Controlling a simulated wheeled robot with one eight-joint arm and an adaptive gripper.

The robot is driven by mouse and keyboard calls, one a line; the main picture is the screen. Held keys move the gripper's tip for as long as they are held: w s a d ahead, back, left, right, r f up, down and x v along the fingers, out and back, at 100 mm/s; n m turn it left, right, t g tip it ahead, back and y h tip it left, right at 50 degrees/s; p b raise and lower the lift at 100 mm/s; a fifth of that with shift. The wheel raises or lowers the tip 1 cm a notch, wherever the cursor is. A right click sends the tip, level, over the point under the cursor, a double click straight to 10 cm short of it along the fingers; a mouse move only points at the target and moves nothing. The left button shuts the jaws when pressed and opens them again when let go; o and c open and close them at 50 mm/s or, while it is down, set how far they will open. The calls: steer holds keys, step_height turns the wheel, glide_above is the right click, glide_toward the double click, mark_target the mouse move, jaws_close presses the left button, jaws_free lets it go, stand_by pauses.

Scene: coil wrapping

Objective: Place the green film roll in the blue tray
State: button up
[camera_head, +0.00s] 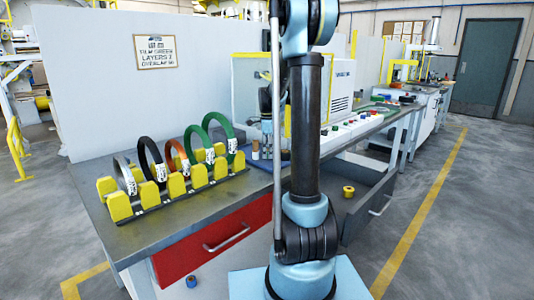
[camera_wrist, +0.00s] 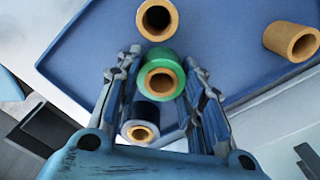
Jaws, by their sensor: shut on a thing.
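The green film roll (camera_wrist: 160,60) is between the two fingers of my gripper (camera_wrist: 160,75) in the wrist view, and the gripper is shut on it. It is over the front edge area of the blue tray (camera_wrist: 95,45); I cannot tell whether it touches the tray. In the head view my gripper (camera_head: 266,127) is partly hidden behind my arm, and the green roll cannot be made out. A sliver of the blue tray (camera_head: 262,164) shows there beside the arm.
A tan roll (camera_wrist: 157,18) stands close beyond the green one, and another (camera_wrist: 290,40) lies in the tray at right. A dark blue roll (camera_wrist: 140,132) shows lower between the fingers. A rack (camera_head: 190,188) of upright coils stands left on the table; a red drawer (camera_head: 215,245) is below.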

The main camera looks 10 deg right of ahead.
steer(key=shift+f, duration=0.1)
steer(key=o, duration=1)
steer(key=shift+o, duration=0.2)
step_height(320, 180, up, 12)
steer(key=s+n, duration=0.6)
steer(key=s, duration=0.7)
steer(key=s+f+n+t, duration=0.1)
steer(key=s+f+n, duration=0.6)
steer(key=s, duration=0.5)
steer(key=s+f+n+t, duration=0.1)
steer(key=s+f+n, duration=0.7)
steer(key=s+f, duration=0.2)
steer(key=shift+s+a+f, duration=0.3)
steer(key=shift+s+f, duration=0.05)
steer(key=shift+s, duration=0.9)
